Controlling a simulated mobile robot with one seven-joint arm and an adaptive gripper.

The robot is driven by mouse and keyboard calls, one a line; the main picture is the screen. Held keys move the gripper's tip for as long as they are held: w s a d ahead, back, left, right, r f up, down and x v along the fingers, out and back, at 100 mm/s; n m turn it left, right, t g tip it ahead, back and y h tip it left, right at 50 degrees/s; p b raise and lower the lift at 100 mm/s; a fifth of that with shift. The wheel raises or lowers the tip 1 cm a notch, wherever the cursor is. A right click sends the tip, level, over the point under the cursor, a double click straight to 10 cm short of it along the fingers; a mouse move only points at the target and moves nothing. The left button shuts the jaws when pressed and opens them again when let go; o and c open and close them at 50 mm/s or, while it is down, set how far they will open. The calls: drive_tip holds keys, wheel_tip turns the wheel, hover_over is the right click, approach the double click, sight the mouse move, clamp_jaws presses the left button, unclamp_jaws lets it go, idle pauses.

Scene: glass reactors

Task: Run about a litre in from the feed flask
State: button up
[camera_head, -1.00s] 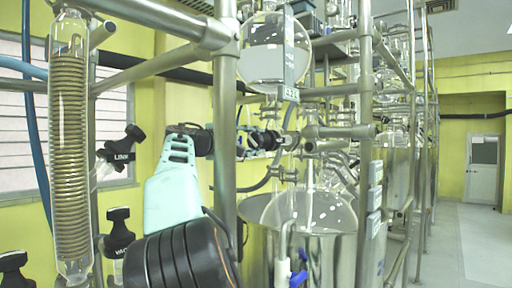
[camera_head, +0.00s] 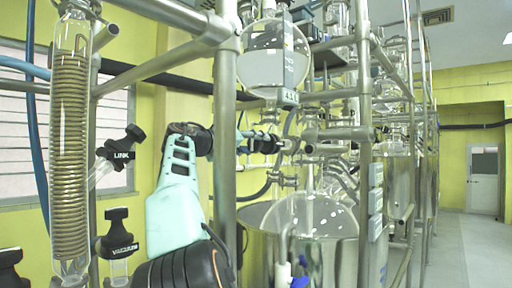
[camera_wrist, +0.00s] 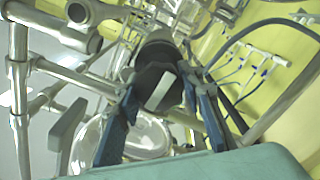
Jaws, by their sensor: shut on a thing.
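The round glass feed flask (camera_head: 272,58) hangs high in the steel frame, with a grey scale strip on its right side. A small display (camera_head: 288,97) sits below it, too small to read. My gripper (camera_head: 262,141) is behind the upright post at the height of the valve under the flask. In the wrist view, my gripper (camera_wrist: 163,112) has its blue-grey fingers either side of a black valve knob (camera_wrist: 150,75) with a pale bar mark, shut on it. A glass reactor vessel (camera_head: 312,215) stands below; its contents are unclear.
A steel post (camera_head: 225,130) and cross tubes stand close to my arm. A coil condenser (camera_head: 70,150) is at left, with black knobs labelled LINK (camera_head: 121,155) and VACUUM (camera_head: 118,240). A clear aisle (camera_head: 465,250) runs at right.

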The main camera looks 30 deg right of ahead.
drive_tip(key=shift+m, duration=0.6)
drive_tip(key=shift+m, duration=0.3)
drive_tip(key=o, duration=1.2)
drive_tip(key=shift+a, duration=0.15)
drive_tip(key=v, duration=1.1)
drive_tip(key=shift+s+a, duration=0.2)
drive_tip(key=shift+a, duration=0.1)
